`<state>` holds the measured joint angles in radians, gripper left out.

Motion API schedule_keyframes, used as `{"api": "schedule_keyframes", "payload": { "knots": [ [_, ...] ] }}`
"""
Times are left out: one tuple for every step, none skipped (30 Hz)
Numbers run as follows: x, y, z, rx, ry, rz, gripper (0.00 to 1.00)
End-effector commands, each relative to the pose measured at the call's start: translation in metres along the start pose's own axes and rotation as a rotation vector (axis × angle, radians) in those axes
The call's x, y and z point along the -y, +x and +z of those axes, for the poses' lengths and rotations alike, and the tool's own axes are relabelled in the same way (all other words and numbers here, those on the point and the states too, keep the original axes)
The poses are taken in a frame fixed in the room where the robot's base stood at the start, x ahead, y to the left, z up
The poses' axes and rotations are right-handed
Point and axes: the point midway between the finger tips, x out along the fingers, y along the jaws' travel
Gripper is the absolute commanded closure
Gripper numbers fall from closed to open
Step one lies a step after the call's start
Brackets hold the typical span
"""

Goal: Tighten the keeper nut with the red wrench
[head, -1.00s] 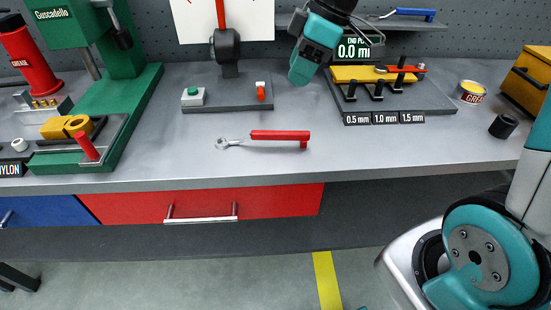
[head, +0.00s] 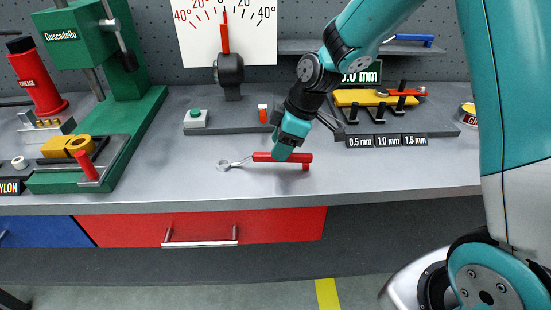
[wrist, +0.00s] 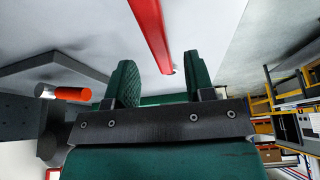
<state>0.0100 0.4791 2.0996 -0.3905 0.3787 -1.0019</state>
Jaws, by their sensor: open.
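The red wrench (head: 262,157) lies on the grey bench, its silver ring end to the left and its red handle to the right. My gripper (head: 283,156) is over the handle and hides part of it. In the wrist view my gripper (wrist: 162,84) is open, its two green fingers apart. The wrench's red handle (wrist: 150,30) shows beyond the fingertips, its end lying between them in the picture; I cannot tell whether they touch. I cannot pick out the keeper nut for certain.
Behind the wrench stands a dark plate (head: 232,126) with a green button, an orange-red switch and a dial pointer. A gauge stand (head: 435,125) with a yellow block is at right. A green press (head: 125,122) is at left. The bench's front strip is clear.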

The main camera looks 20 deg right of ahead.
Motion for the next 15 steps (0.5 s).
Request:
{"api": "schedule_keyframes", "payload": {
  "knots": [
    [0.002,0.008,0.002,0.002,0.001,-0.005,0.51],
    [0.002,0.013,0.003,0.002,0.001,-0.006,0.51],
    [0.003,0.019,0.004,0.002,0.000,-0.006,0.51],
    [0.003,0.025,0.004,0.001,-0.001,-0.005,0.51],
    [0.002,0.029,0.004,0.001,-0.002,-0.004,0.51],
    [0.002,0.033,0.004,0.001,-0.001,-0.005,0.51],
    [0.002,0.036,0.004,0.001,-0.001,-0.004,0.51],
    [0.002,0.038,0.004,0.000,-0.001,-0.002,0.51],
    [0.002,0.039,0.004,0.000,-0.001,-0.001,0.51],
    [0.002,0.040,0.004,0.000,-0.001,-0.001,0.51],
    [0.002,0.041,0.004,0.000,-0.001,-0.001,0.51],
    [0.002,0.041,0.004,0.000,0.000,0.000,0.51],
    [0.002,0.040,0.004,0.000,0.000,0.000,0.51],
    [0.002,0.040,0.004,0.000,0.000,0.000,0.51],
    [0.002,0.040,0.004,0.000,0.000,0.000,0.51]
  ]
}}
